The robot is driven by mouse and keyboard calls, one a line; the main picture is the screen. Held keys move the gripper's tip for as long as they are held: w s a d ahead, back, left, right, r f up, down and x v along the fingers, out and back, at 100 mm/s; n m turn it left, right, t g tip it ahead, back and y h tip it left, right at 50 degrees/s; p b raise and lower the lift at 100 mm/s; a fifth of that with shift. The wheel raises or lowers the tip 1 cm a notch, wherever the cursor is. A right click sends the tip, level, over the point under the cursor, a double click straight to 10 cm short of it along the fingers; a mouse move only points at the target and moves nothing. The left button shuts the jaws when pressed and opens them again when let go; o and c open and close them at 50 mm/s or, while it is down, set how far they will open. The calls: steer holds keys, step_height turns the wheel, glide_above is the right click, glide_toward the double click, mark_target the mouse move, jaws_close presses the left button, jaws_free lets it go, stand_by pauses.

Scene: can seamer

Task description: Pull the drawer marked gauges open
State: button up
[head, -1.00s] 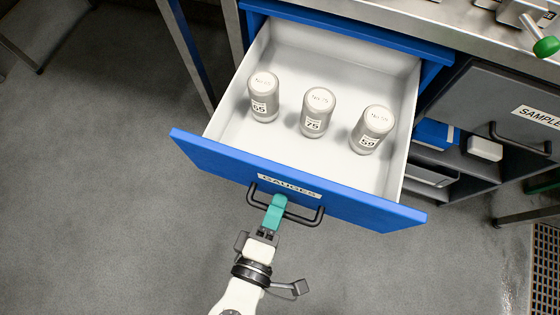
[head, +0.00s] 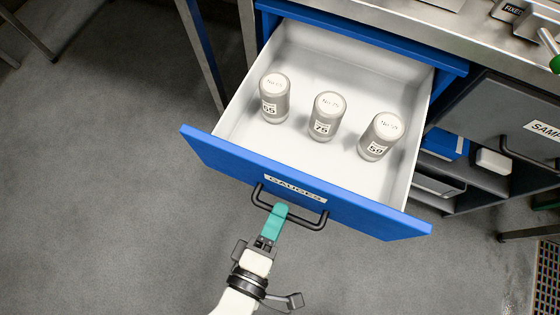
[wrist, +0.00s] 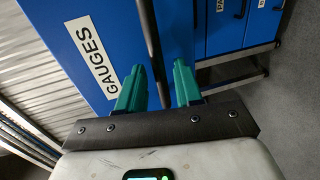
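The drawer marked GAUGES (head: 370,212) has a blue front and white inside, and stands pulled well out from the bench in the head view. Its label (head: 295,188) sits above a dark bar handle (head: 302,226). My gripper (head: 279,210) is at the middle of that handle. In the wrist view my teal fingers (wrist: 160,75) stand apart, one on each side of the handle bar (wrist: 149,28), with a gap showing beside the bar. The GAUGES label (wrist: 92,57) shows left of the fingers. The fingertips' far ends are partly hidden in the head view.
A grey compartment door (head: 520,125) and open shelves (head: 450,170) are at right. A floor grate (head: 546,275) lies at lower right.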

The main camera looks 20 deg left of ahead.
steer(key=v, duration=0.9)
steer(key=shift+p, duration=0.4)
